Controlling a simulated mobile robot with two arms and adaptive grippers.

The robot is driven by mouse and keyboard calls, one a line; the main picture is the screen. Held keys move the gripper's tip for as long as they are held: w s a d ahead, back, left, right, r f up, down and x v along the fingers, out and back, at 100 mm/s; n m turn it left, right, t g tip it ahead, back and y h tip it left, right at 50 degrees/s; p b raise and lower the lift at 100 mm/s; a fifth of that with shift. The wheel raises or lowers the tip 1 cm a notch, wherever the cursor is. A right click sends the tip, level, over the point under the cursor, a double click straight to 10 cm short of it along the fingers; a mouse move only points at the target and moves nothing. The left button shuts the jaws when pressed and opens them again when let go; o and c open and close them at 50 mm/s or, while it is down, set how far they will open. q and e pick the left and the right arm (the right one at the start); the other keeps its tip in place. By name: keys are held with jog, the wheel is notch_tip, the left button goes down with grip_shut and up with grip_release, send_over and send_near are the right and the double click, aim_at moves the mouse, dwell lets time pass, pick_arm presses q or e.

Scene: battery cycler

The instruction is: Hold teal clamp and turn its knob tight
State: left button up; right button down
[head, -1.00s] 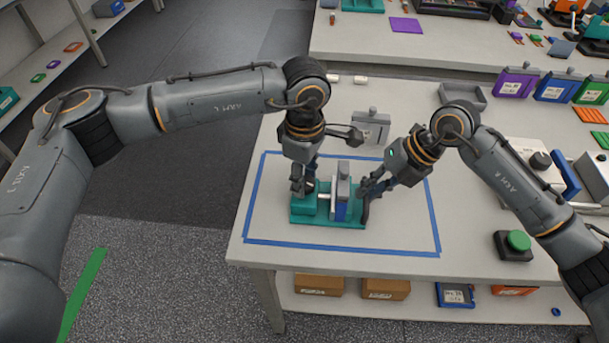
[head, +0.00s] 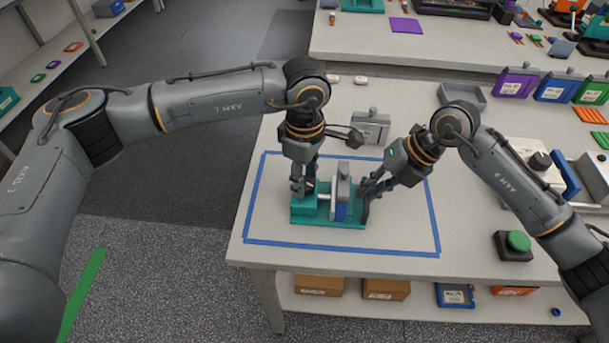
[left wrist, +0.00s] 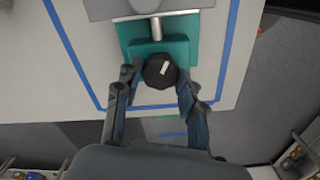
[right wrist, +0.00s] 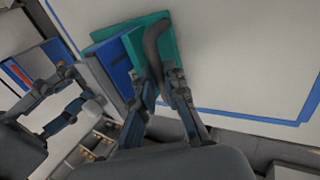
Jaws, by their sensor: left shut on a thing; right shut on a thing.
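The teal clamp (head: 322,220) sits on the table inside a blue tape outline. A grey and blue block (head: 341,200) stands upright on its base, and a metal screw (left wrist: 156,27) runs towards it from the knob end. The black knob (left wrist: 160,70) with a white mark is at the clamp's left end. My left gripper (head: 304,190) is shut on the knob, with one finger on each side. My right gripper (head: 367,190) is shut on the clamp's dark upright handle (right wrist: 153,45) at the right end. The fingers partly hide the handle.
The blue tape outline (head: 340,249) leaves bare table to the right of the clamp. A grey case (head: 371,127) stands behind. A green button on a black box (head: 518,241) is at the right, near my right arm. The table's left edge is close to the clamp.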

pick_arm(q)
jog(key=shift+s, duration=0.1)
dwell(0.5)
jog(key=o, duration=1.2)
jog(key=shift+c, duration=0.2)
jog(key=shift+r, duration=0.1)
notch_tip(320, 180, up, 12)
pick_arm(e)
jog(key=c, duration=1.3)
grip_release()
